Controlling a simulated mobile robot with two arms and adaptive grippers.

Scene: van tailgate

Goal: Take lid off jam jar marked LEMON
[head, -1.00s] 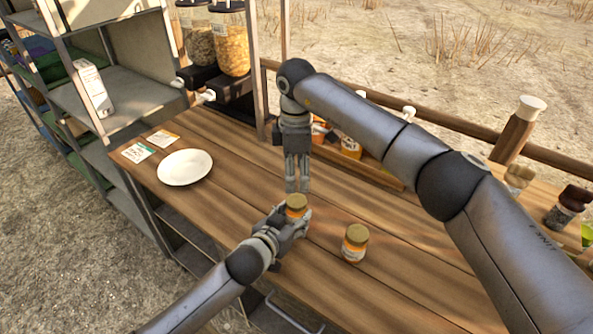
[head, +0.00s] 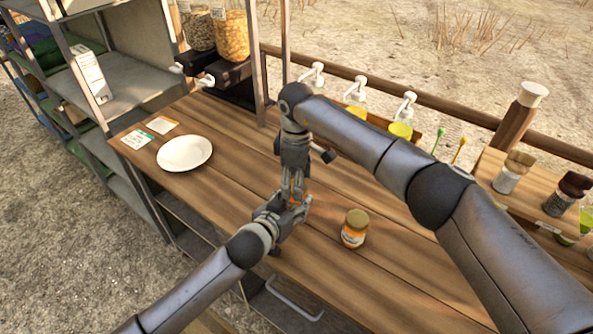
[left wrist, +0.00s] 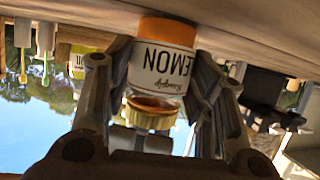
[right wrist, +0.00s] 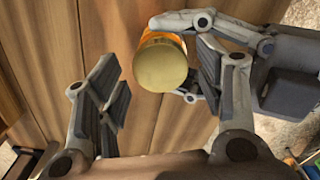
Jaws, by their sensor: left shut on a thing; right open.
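The jam jar (left wrist: 165,62) has orange contents, a gold lid (right wrist: 161,66) and a white label on which "EMON" can be read in the left wrist view, where it appears upside down. My left gripper (head: 288,212) is shut around the jar's body and holds it upright by the table. My right gripper (head: 293,192) points down from above, open, with its fingers (right wrist: 158,88) on either side of the lid and apart from it in the right wrist view. In the head view the grippers hide nearly all of this jar.
A second gold-lidded jar (head: 354,229) stands on the wooden table (head: 235,190), right of my grippers; its label is unreadable. A white plate (head: 185,153) and two cards (head: 150,131) lie at the left. Pump bottles (head: 401,122) stand behind my right arm. The front right table is clear.

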